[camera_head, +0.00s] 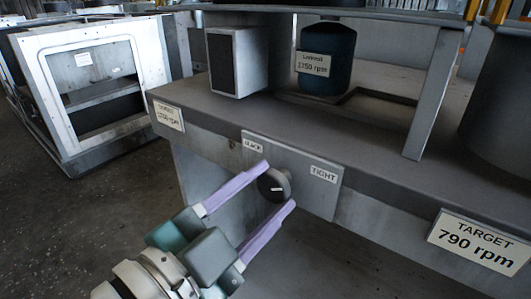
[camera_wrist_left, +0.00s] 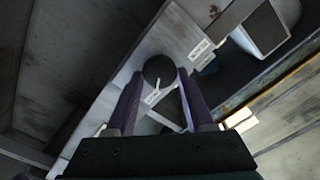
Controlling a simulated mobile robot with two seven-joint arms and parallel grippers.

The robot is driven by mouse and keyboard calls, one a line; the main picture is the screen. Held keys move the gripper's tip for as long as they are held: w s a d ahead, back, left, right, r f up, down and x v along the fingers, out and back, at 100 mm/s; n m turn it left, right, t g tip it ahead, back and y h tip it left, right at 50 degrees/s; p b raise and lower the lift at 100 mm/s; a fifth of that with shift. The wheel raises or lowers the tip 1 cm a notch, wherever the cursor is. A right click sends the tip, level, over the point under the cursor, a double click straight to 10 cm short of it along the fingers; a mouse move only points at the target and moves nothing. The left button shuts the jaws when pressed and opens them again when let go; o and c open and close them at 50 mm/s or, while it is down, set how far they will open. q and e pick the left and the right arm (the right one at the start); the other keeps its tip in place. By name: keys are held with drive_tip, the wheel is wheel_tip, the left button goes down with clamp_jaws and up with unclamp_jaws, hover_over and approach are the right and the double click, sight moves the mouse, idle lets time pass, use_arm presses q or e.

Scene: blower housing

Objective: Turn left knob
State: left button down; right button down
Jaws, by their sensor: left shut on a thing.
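The left knob (camera_head: 273,186) is a dark round dial with a light pointer mark. It sits on a grey plate (camera_head: 318,205) labelled SLACK on the left and TIGHT on the right. My left gripper (camera_head: 279,186) has its two purple fingers on either side of the knob, shut on it. In the left wrist view the knob (camera_wrist_left: 159,71) sits between the fingertips, with its pointer running toward the lower left. My right gripper is in neither view.
The plate is on the front face of a grey bench (camera_head: 390,150). A blue motor (camera_head: 326,72) labelled 1750 rpm and a grey box (camera_head: 237,62) stand on top. A TARGET 790 rpm sign (camera_head: 479,241) is at the right. A white-framed housing (camera_head: 90,80) stands at the left, with open floor before it.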

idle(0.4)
use_arm(q)
drive_tip(key=shift+c, duration=1.4)
unclamp_jaws()
drive_tip(key=p+v, duration=0.1)
drive_tip(key=v, duration=0.9)
drive_tip(key=shift+r+p, duration=0.1)
drive_tip(key=shift+p, duration=0.2)
